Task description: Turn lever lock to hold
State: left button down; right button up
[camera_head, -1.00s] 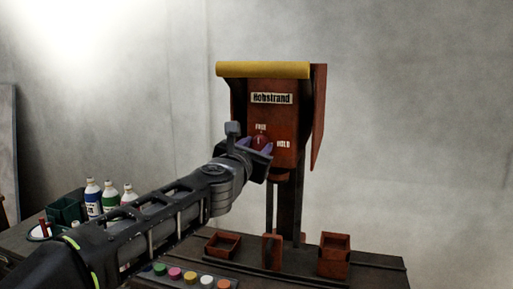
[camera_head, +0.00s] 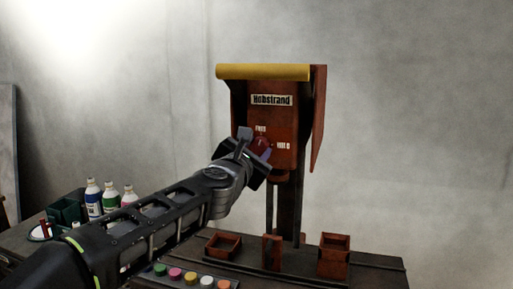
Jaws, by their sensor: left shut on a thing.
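A rust-red control box (camera_head: 285,120) with a yellow top edge and a "Hobstrand" plate stands on a post at the back of the table. On its front is a round red lever lock knob (camera_head: 262,143), with the label "FREE" above it and "HOLD" to its right. My left gripper (camera_head: 260,152) is at the knob and shut on it, its jaws tilted. The gripper hides part of the knob, and I cannot read its exact pointing. My right gripper is not in view.
On the table (camera_head: 375,272) stand small rust-red open boxes (camera_head: 333,262). A row of coloured buttons (camera_head: 192,278) lies at the front. Several bottles (camera_head: 110,197) and a green bin (camera_head: 66,211) stand at the left. The space right of the control box is clear.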

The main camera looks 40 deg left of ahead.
pick_arm(q)
jog(key=m+p, duration=0.1)
jog(key=m, duration=0.6)
jog(key=shift+p, duration=0.3)
jog(key=m+p, duration=0.1)
jog(key=m, duration=0.3)
jog(key=shift+m+p, duration=0.3)
jog(key=shift+m, duration=1.5)
jog(key=shift+f, duration=0.1)
jog(key=c, duration=0.9)
grip_release()
